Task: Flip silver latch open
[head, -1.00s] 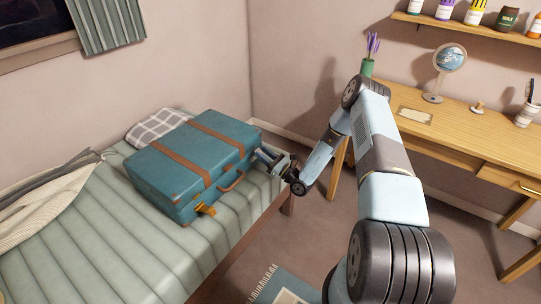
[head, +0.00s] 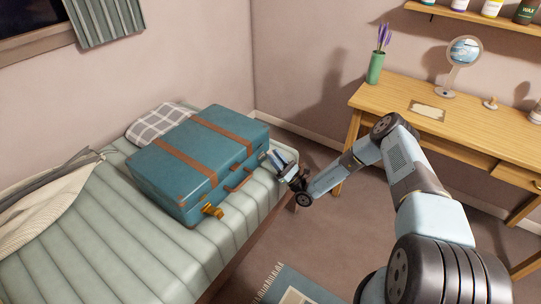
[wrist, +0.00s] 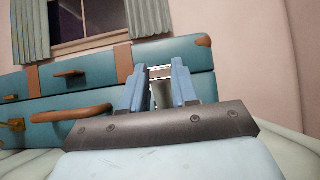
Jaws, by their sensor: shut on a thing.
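A teal suitcase (head: 150,168) with brown straps lies closed on the bed; it fills the middle of the wrist view (wrist: 60,135). The silver latch (wrist: 160,72) shows as a small bright piece on its front, between my fingertips. My gripper (head: 274,157) is at the suitcase's right front end, with its fingers pointing at the front face. In the wrist view, the two blue fingers (wrist: 158,82) are shut on the silver latch, a small gap apart. In the head view the latch is mostly hidden by the fingers.
A brown carry handle (wrist: 70,113) and a gold latch (head: 212,210) are left of my gripper on the same face. The bed (head: 110,250) has a checked pillow (head: 160,122). A wooden desk (head: 400,95) stands at the right.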

